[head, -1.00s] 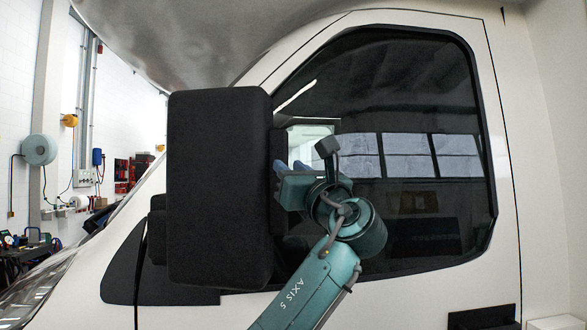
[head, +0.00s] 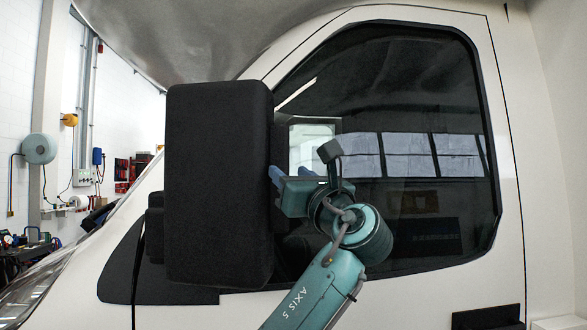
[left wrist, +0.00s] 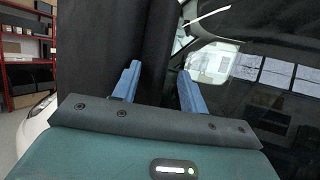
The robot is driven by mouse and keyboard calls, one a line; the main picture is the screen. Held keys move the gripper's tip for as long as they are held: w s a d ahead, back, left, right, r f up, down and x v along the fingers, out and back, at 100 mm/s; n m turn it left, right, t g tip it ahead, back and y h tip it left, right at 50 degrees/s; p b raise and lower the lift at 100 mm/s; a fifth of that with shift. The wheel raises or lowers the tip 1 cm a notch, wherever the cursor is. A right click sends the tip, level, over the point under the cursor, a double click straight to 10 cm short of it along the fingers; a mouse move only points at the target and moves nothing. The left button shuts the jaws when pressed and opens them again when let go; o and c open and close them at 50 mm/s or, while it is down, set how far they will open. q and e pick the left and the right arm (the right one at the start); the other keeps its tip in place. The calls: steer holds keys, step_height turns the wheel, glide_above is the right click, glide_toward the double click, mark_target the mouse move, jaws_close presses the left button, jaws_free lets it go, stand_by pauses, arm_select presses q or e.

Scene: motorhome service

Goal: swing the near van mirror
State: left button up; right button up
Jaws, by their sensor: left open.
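The near van mirror (head: 218,185) is a large black upright block on the van door, left of centre in the head view. In the left wrist view the mirror (left wrist: 95,60) fills the upper left as a dark mass. My left gripper (head: 275,178) is at the mirror's right edge, with its blue fingers pointing left. In the left wrist view the gripper (left wrist: 157,85) is open, its fingers apart, with the left finger in front of the dark mirror. I cannot tell whether a finger touches it. My right gripper is not in view.
The white van door (head: 390,300) with its dark window (head: 400,100) stands close behind the mirror and my arm. A silver overhang (head: 190,35) is above. At the far left are a workbench and a hose reel (head: 39,149). Red shelving (left wrist: 25,60) shows in the wrist view.

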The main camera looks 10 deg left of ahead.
arm_select(q)
steer(key=r+b+v, duration=0.1)
steer(key=b+v, duration=0.2)
steer(key=v, duration=0.9)
steer(key=shift+s+d+t, duration=0.15)
steer(key=shift+s+t, duration=0.15)
steer(key=shift+s, duration=0.05)
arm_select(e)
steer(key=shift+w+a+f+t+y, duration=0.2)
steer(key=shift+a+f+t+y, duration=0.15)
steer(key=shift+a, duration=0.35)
arm_select(q)
steer(key=shift+r, duration=0.15)
steer(key=shift+c, duration=0.6)
